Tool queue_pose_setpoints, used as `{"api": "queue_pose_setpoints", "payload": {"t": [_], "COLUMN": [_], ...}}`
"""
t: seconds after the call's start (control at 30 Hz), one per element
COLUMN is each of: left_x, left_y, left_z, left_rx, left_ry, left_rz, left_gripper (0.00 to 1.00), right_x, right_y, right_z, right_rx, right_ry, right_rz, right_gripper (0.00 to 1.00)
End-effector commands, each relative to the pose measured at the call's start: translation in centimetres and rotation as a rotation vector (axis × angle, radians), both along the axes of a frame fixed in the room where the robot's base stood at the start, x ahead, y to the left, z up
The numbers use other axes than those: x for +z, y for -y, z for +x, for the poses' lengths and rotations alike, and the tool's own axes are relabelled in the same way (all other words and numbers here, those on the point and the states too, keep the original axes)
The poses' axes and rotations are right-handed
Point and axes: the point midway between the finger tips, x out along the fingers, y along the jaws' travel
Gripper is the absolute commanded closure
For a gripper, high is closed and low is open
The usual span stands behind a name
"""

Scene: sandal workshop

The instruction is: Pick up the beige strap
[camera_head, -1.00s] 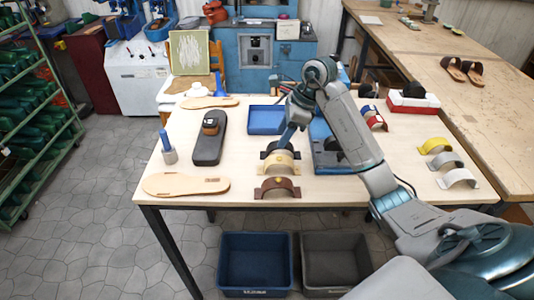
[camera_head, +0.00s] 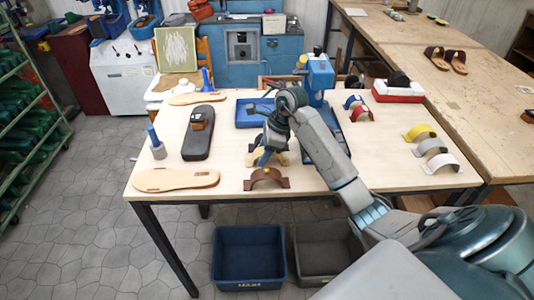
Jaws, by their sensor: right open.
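The beige strap (camera_head: 282,158) is an arched piece on the light wooden table (camera_head: 215,185), just behind the brown strap (camera_head: 266,179). My right gripper (camera_head: 264,159) points down over the beige strap and covers its middle, so only its ends show. The right gripper is open, with its fingers at the strap; I cannot tell whether they touch it. The black strap behind is mostly hidden by my right arm. My left gripper is not in view.
A blue tray (camera_head: 251,112) and a blue press (camera_head: 320,75) stand behind my right arm. A dark sole with a sandal form (camera_head: 203,132) and a tan sole (camera_head: 176,179) lie left. Yellow (camera_head: 419,132), grey and white straps lie right. Bins stand below the front edge.

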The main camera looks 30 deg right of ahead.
Motion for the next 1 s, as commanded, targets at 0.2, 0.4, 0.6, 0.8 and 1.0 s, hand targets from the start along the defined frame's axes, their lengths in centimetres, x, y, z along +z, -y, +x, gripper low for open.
{"api": "queue_pose_setpoints", "payload": {"t": [0.2, 0.4, 0.6, 0.8, 1.0], "left_x": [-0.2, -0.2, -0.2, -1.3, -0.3], "left_y": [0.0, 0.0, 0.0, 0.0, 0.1], "left_z": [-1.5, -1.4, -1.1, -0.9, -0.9], "left_rx": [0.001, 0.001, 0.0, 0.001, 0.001], "left_ry": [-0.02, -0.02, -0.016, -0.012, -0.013], "left_rz": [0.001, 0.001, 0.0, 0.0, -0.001], "left_gripper": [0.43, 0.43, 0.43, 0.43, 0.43], "right_x": [0.0, 0.0, 0.1, 2.2, 7.6], "right_y": [0.0, 0.0, 0.0, 0.0, 0.0], "right_z": [0.0, 0.0, 0.0, 0.2, 0.1], "right_rx": [0.001, 0.001, 0.0, 0.001, 0.0], "right_ry": [0.001, 0.002, 0.002, 0.008, 0.005], "right_rz": [-0.001, 0.0, 0.0, -0.002, -0.001], "right_gripper": [0.59, 0.89, 0.89, 0.89, 0.89]}}
